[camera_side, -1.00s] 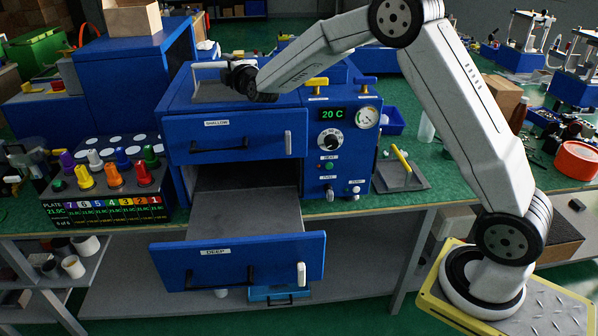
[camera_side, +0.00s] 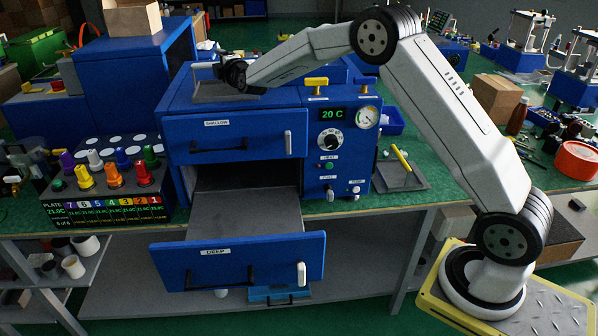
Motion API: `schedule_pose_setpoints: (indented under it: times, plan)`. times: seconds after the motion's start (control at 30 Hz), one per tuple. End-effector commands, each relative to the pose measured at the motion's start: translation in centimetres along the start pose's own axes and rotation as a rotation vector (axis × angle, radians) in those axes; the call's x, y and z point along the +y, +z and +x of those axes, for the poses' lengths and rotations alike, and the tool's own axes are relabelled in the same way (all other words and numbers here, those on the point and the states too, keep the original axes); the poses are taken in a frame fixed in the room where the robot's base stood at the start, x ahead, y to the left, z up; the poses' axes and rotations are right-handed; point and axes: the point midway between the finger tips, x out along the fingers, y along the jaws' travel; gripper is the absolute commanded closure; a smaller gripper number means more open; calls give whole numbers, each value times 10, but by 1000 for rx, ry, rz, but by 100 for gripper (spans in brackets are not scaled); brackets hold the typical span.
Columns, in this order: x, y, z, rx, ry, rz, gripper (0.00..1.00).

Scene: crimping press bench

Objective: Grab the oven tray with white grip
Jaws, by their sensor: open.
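A flat grey tray (camera_side: 210,93) lies on top of the blue oven at its left side. Its white grip (camera_side: 203,65) stands up at the tray's far side and is partly hidden by my gripper. My gripper (camera_side: 222,69) is open, above the tray and close to the right end of the white grip. I cannot tell whether the fingers surround the grip or only sit beside it. A second grey tray with a yellow grip (camera_side: 401,159) lies on the green bench right of the oven.
The blue oven's lower drawer (camera_side: 237,262), marked DEEP, is pulled out; the upper drawer (camera_side: 235,134), marked SHALLOW, looks shut. The control panel (camera_side: 338,145) reads 20 C. A rack of coloured knobs (camera_side: 107,180) stands at left. A tall blue cabinet (camera_side: 133,75) stands behind it.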

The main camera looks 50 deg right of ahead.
Motion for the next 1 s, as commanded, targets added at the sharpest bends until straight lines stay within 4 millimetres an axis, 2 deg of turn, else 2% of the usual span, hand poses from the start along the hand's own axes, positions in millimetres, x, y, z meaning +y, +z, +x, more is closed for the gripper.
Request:
schedule_pose_setpoints:
  times: [0.27, 0.3, 0.47, 0.5, 1.0]
  plan:
    - [0, 0, 0, 0, 0, 0, 34]
    - [0, 0, 0, 0, 0, 0, 47]
    - [0, 0, 0, 0, 0, 0, 98]
    - [0, 0, 0, 0, 0, 0, 100]
    - [0, 0, 0, 0, 0, 0, 100]
